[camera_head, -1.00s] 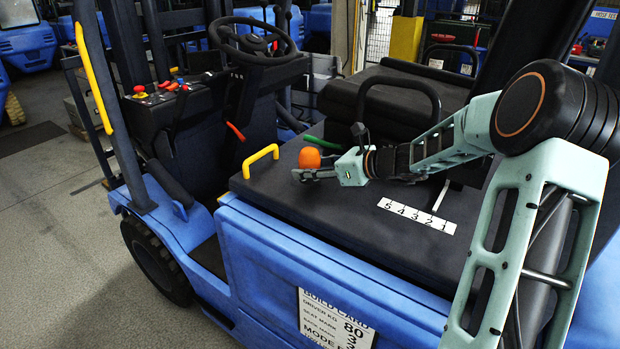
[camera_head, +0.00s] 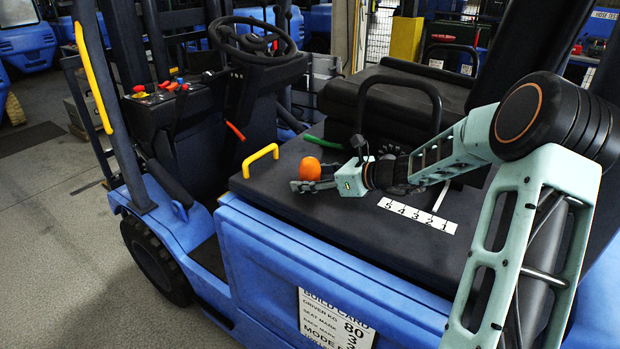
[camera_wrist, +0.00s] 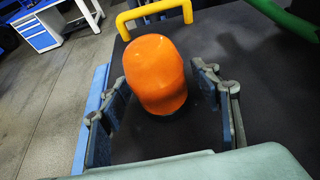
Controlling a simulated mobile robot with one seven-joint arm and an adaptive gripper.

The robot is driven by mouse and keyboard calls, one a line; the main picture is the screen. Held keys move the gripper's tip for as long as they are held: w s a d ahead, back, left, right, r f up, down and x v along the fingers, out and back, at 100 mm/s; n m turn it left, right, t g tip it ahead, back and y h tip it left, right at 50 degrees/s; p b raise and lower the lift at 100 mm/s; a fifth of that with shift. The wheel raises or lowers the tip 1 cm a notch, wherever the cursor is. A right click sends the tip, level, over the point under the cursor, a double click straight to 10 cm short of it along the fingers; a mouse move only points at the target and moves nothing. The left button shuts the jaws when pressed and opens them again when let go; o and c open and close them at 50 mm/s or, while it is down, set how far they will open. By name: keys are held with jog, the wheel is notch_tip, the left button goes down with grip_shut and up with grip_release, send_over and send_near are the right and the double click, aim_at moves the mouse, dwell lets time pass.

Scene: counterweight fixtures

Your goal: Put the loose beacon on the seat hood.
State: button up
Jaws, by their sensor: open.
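The orange beacon (camera_head: 310,168) is on the dark flat seat hood (camera_head: 270,195) of the blue forklift, near the yellow handle. My gripper (camera_head: 297,186) is low over the hood at the beacon, its jaws open. In the wrist view the beacon (camera_wrist: 155,75) lies ahead, between the two spread fingers and slightly beyond them, with gaps on both sides. My gripper (camera_wrist: 168,108) holds nothing. Whether the beacon's base touches the hood is hard to tell.
A yellow handle (camera_head: 261,157) stands on the hood left of the beacon, and a green lever (camera_head: 323,142) lies behind it. A white numbered strip (camera_head: 417,215) marks the hood. The black seat (camera_head: 395,100) rises behind. The hood's front left is clear.

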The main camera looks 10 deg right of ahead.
jog(key=v, duration=1.2)
